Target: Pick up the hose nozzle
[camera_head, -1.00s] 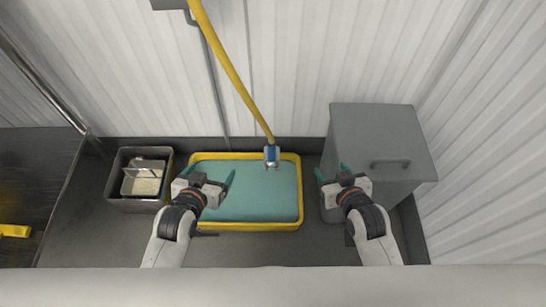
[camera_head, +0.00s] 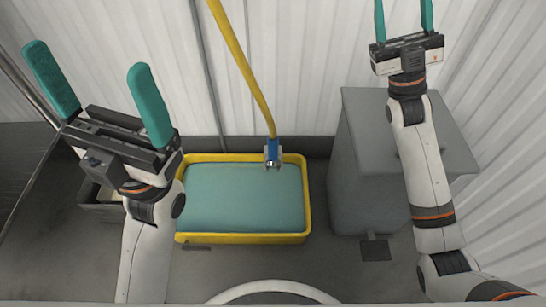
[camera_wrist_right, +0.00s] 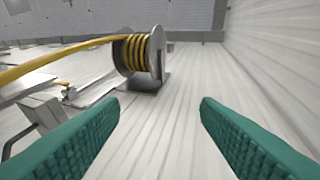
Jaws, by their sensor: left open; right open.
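The hose nozzle (camera_head: 272,153) is blue with a metal end. It hangs from the yellow hose (camera_head: 246,70) over the far part of the yellow-rimmed tray in the head view. My left gripper (camera_head: 97,82) is raised at the left, open with empty teal fingers, well away from the nozzle. My right gripper (camera_head: 404,15) is raised at the top right, open and empty, also away from the nozzle. In the right wrist view, its two teal fingers (camera_wrist_right: 160,125) stand wide apart with nothing between them.
The yellow tray (camera_head: 307,200) holds a teal surface. A grey lidded bin (camera_head: 365,150) stands right of it. A grey container (camera_head: 97,212) is partly hidden behind my left arm. In the right wrist view, a reel (camera_wrist_right: 138,55) carries yellow hose near a white ribbed wall (camera_wrist_right: 265,70).

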